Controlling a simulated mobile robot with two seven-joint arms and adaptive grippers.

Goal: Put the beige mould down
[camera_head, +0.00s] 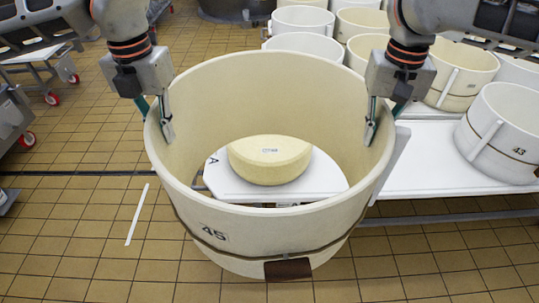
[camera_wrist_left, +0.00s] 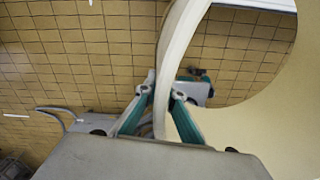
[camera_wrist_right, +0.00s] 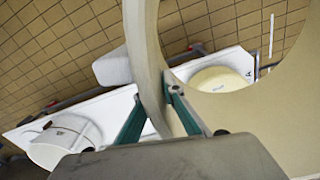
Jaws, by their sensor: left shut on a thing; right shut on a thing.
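The beige mould (camera_head: 270,225) is a large open ring marked 45, with a dark band and a brown patch low on its front. It is upright and seems to hang in the air. My left gripper (camera_head: 167,128) is shut on its left rim; the left wrist view shows the wall between the fingers (camera_wrist_left: 161,95). My right gripper (camera_head: 371,128) is shut on its right rim, also seen in the right wrist view (camera_wrist_right: 154,90). Through the ring I see a pale yellow cheese (camera_head: 269,163) on a white surface (camera_head: 228,184) marked A. The mould's wall hides part of that surface.
A white table (camera_head: 420,163) extends right, carrying another mould (camera_head: 500,135) marked 43. Several more moulds (camera_head: 302,22) stand at the back. Metal trolleys with red wheels (camera_head: 28,139) stand at the left. The tiled floor (camera_head: 90,220) is clear at front left, with a white strip (camera_head: 137,215).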

